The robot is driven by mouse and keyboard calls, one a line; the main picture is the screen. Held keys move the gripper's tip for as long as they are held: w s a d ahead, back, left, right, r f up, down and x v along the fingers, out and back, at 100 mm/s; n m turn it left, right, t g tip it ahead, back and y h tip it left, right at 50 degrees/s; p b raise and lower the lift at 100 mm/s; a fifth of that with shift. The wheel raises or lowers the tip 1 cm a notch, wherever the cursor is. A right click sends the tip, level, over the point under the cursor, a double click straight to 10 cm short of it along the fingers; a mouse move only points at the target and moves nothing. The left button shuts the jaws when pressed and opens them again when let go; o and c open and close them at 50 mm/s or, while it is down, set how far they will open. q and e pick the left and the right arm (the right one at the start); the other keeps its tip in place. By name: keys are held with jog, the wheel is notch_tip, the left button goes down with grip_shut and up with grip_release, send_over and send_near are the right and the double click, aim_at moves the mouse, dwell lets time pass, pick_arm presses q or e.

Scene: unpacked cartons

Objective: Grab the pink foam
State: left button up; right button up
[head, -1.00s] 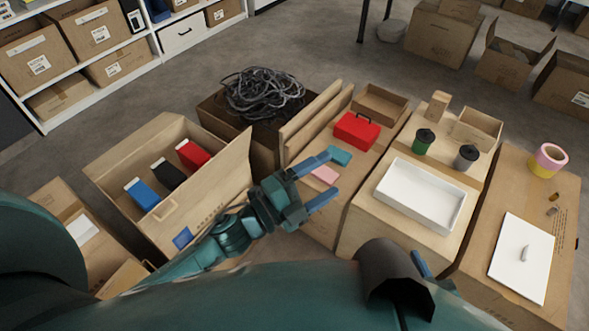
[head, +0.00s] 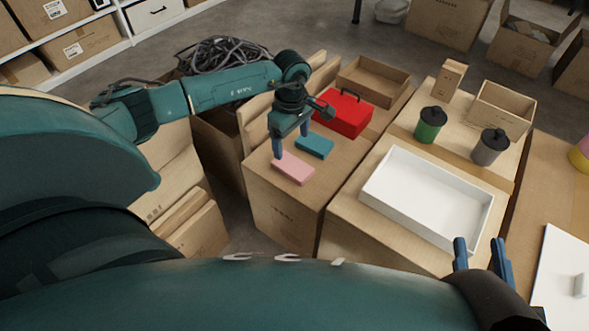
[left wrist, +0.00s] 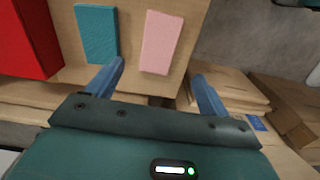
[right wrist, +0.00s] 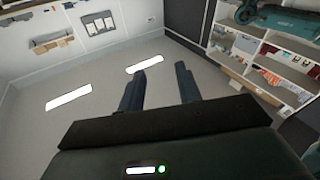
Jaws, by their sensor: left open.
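The pink foam (head: 293,168) is a flat pink block lying on the carton (head: 290,205) in the middle of the head view. A teal block (head: 314,146) lies just behind it. My left gripper (head: 291,141) is over this carton, pointing down, close to the pink foam and empty. In the left wrist view the pink foam (left wrist: 161,42) lies ahead between the lines of the two spread fingers (left wrist: 158,70), with the teal block (left wrist: 97,34) to its left. My right gripper (head: 480,245) is at the lower right, fingers apart and empty, away from the foam.
A white tray (head: 380,197) lies to the right, with a green canister (head: 431,125) and a grey canister (head: 490,146) beyond. A raised carton flap (head: 252,120) borders the left.

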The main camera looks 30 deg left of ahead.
pick_arm(q)
jog(key=b, duration=0.1)
send_over(294, 163)
jog(key=s, duration=0.1)
notch_tip(294, 163, down, 4)
jog(key=shift+d+f, duration=0.1)
jog(key=f, duration=0.1)
jog(key=f+b, duration=0.1)
jog(key=f, duration=0.1)
jog(key=f+b, duration=0.1)
jog(key=f, duration=0.1)
jog(key=shift+d, duration=0.3)
jog(key=c, duration=1.1)
pick_arm(e)
jog(key=shift+a+f+m+y, duration=0.25)
jog(key=shift+a+m+y, duration=0.05)
jog(key=shift+a+y, duration=0.1)
